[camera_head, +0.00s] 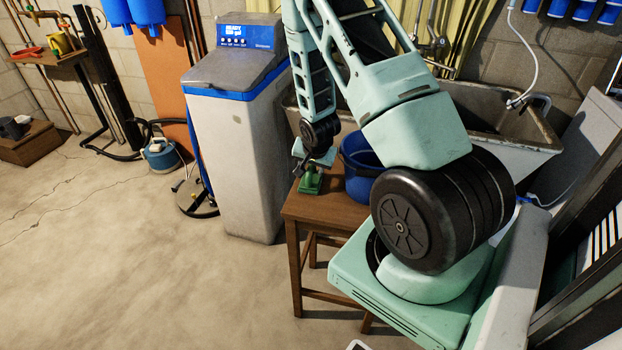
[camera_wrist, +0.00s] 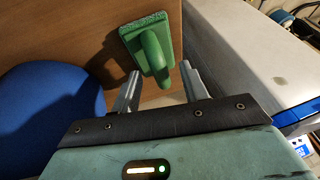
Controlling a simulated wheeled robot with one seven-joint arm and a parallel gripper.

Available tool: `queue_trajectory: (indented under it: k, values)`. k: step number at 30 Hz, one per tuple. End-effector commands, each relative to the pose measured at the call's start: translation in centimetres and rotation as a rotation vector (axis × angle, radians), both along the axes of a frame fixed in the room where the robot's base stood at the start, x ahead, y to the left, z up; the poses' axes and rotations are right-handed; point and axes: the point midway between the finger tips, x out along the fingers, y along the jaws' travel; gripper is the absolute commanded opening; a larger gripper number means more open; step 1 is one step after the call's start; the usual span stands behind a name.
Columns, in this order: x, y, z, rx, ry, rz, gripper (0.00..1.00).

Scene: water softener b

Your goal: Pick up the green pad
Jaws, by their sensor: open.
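The green pad (camera_head: 311,183) lies on the wooden stool (camera_head: 331,212), near its left end in the head view. In the wrist view the green pad (camera_wrist: 157,50) shows a raised handle and a speckled grey-green edge. My gripper (camera_wrist: 160,76) is open, with its two fingers apart on either side of the handle's near end. My gripper (camera_head: 314,165) is right above the pad in the head view. I cannot tell whether the fingers touch the pad.
A blue bucket (camera_head: 357,160) stands on the stool beside the pad; it also fills the left of the wrist view (camera_wrist: 45,105). The water softener cabinet (camera_head: 233,135) stands close on the other side. A sink (camera_head: 515,135) is behind. Open floor lies to the left.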

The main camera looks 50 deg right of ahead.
Motion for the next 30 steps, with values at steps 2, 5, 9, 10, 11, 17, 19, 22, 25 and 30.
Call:
queue_trajectory:
  k: [2,5,9,10,11,17,19,22,25,30]
  values:
    - [0.1,-0.1,-0.9,0.001,0.004,0.003,0.44]
    - [0.6,-0.5,-1.9,0.0,0.002,0.002,0.44]
    - [0.9,-0.7,-2.7,0.0,0.0,0.002,0.44]
    - [1.0,-0.7,-2.7,0.0,0.0,0.002,0.44]
    - [1.0,-0.7,-2.7,-0.001,-0.001,0.001,0.44]
    - [1.0,-0.7,-2.7,0.0,-0.001,0.001,0.39]
    - [1.0,-0.7,-2.7,0.0,-0.001,0.001,0.19]
    - [1.0,-0.7,-2.7,0.0,-0.001,0.001,0.0]
    - [1.0,-0.7,-2.7,0.0,-0.001,0.001,0.0]
    - [1.0,-0.7,-2.7,-0.001,-0.001,0.001,0.0]
